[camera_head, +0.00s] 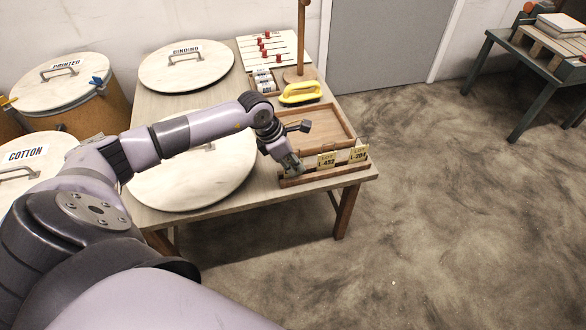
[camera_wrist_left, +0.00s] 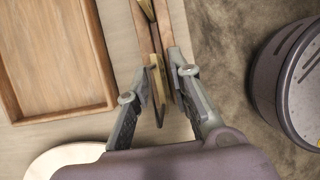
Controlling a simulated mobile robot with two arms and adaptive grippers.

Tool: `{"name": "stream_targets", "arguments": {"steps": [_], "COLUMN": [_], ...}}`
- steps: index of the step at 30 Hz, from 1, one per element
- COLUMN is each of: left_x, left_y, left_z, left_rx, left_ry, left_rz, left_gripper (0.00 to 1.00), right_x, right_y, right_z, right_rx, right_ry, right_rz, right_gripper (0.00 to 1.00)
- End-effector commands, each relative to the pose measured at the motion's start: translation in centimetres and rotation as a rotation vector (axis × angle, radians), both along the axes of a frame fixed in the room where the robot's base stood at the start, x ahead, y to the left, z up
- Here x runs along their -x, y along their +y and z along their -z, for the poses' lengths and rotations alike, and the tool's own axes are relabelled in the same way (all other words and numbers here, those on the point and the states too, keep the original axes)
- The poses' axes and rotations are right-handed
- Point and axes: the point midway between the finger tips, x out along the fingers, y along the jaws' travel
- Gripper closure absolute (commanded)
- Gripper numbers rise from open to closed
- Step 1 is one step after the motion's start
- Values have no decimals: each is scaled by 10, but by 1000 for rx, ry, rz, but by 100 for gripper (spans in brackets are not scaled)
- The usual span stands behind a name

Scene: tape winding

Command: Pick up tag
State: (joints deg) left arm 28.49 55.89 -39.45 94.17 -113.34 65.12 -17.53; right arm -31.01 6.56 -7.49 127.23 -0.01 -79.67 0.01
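Two yellow tags stand in a narrow wooden rack (camera_head: 325,176) at the table's front right corner: tag "LOT 452" (camera_head: 327,160) and tag "LOT 204" (camera_head: 358,154). My left gripper (camera_head: 293,172) is down at the rack's left end, left of "LOT 452". In the left wrist view my left gripper (camera_wrist_left: 164,72) is open, its fingers on either side of the rack (camera_wrist_left: 170,30). A thin tag (camera_wrist_left: 157,88), seen nearly edge-on, stands between the fingers; its text cannot be read. Part of another tag (camera_wrist_left: 147,8) shows at the top. My right gripper is not in view.
Round lids (camera_head: 195,180) cover the table's left part, one marked "BINDING" (camera_head: 186,66). Open floor lies right of the table.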

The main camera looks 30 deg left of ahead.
Motion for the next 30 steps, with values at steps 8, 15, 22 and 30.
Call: {"name": "stream_targets", "arguments": {"steps": [8, 15, 22, 30], "left_x": [0, 0, 0, -1], "left_y": [0, 0, 0, 0], "left_z": [0, 0, -5, -43], "left_rx": [0, 0, 0, -1], "left_ry": [0, 0, -2, -5], "left_rz": [0, 0, 1, 1], "left_gripper": [100, 100, 100, 100], "right_x": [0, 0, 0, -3], "right_y": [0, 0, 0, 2], "right_z": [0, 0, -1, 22], "right_rx": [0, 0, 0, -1], "right_ry": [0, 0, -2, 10], "right_rz": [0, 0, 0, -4], "right_gripper": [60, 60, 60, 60]}}
